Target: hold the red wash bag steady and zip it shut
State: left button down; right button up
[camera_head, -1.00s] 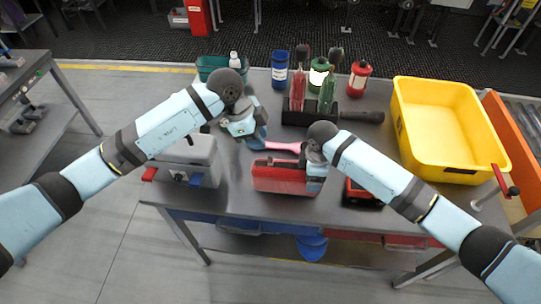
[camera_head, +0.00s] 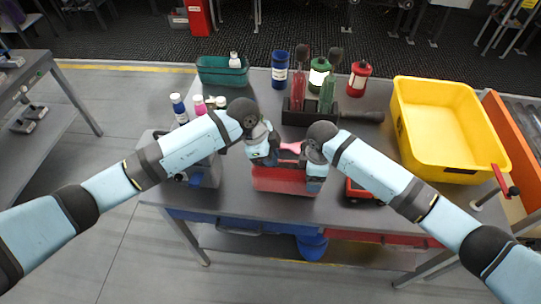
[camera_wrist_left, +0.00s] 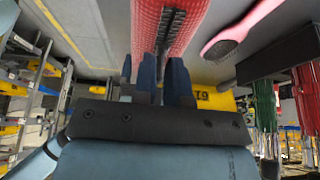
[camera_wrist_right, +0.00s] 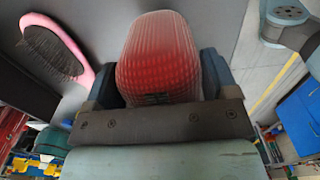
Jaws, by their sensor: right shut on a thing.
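The red wash bag (camera_head: 283,182) lies on the grey table near its front edge. In the left wrist view the bag (camera_wrist_left: 190,12) shows its black zip (camera_wrist_left: 170,32) running along the top. My right gripper (camera_head: 316,178) is shut on the bag's right end; in the right wrist view its fingers sit on both sides of the bag (camera_wrist_right: 158,60). My left gripper (camera_head: 270,162) is at the bag's left end. In the left wrist view its fingers (camera_wrist_left: 161,75) are slightly apart, close to the zip. The zip's pull cannot be made out.
A pink brush (camera_head: 291,147) lies just behind the bag. A grey case (camera_head: 207,175) stands left, partly behind my left arm. A tool holder (camera_head: 345,112), bottles and a teal basket (camera_head: 212,76) are at the back. A yellow bin (camera_head: 405,125) stands right.

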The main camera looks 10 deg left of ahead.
aim_at(292, 167)
pick_arm(q)
jog(key=d, duration=0.4)
jog(key=shift+d, duration=0.3)
jog(key=c, duration=1.3)
grip_release()
jog(key=shift+a, duration=0.1)
jog(key=v, duration=1.2)
